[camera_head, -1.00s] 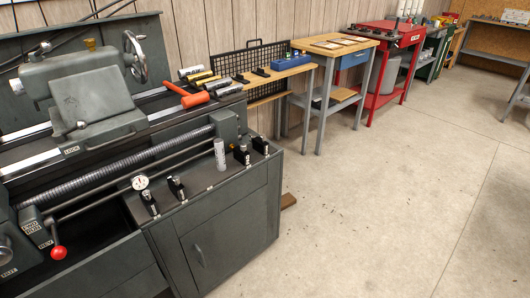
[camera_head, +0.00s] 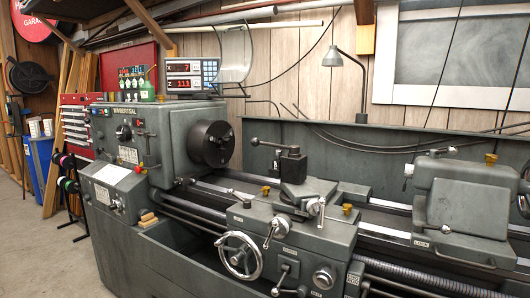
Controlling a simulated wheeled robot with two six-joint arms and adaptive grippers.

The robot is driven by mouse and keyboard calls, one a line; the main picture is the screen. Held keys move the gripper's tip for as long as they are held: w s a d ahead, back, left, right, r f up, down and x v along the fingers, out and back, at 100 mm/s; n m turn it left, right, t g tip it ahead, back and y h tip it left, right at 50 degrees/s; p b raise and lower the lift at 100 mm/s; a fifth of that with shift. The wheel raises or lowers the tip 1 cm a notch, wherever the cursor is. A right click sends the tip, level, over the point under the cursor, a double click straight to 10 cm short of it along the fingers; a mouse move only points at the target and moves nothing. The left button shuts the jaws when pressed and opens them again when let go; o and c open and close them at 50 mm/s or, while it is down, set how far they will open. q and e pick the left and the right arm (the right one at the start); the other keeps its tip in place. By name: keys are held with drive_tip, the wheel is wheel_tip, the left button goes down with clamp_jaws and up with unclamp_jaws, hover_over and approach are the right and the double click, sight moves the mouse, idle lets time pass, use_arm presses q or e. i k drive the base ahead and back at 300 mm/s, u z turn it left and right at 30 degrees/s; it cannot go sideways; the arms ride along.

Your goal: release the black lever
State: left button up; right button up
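A grey-green lathe fills much of the view. On the front of its headstock (camera_head: 170,135) is a small dark lever (camera_head: 146,134). A black tool post (camera_head: 291,166) with a handle pointing left sits on the carriage (camera_head: 285,235). The carriage also carries a pale handwheel (camera_head: 240,255) and several metal crank handles. I cannot tell which of these is the black lever, and nothing is seen holding any of them. Neither of my grippers is in view.
The tailstock (camera_head: 462,200) stands on the bed at the right. A digital readout (camera_head: 190,75) stands above the headstock. A lamp (camera_head: 332,57) is behind the bed. Red drawers (camera_head: 75,120) and a blue bin (camera_head: 42,160) stand at the left. Concrete floor (camera_head: 35,250) is open at front left.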

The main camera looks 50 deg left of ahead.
sight(255, 141)
drive_tip(key=u, duration=1.4)
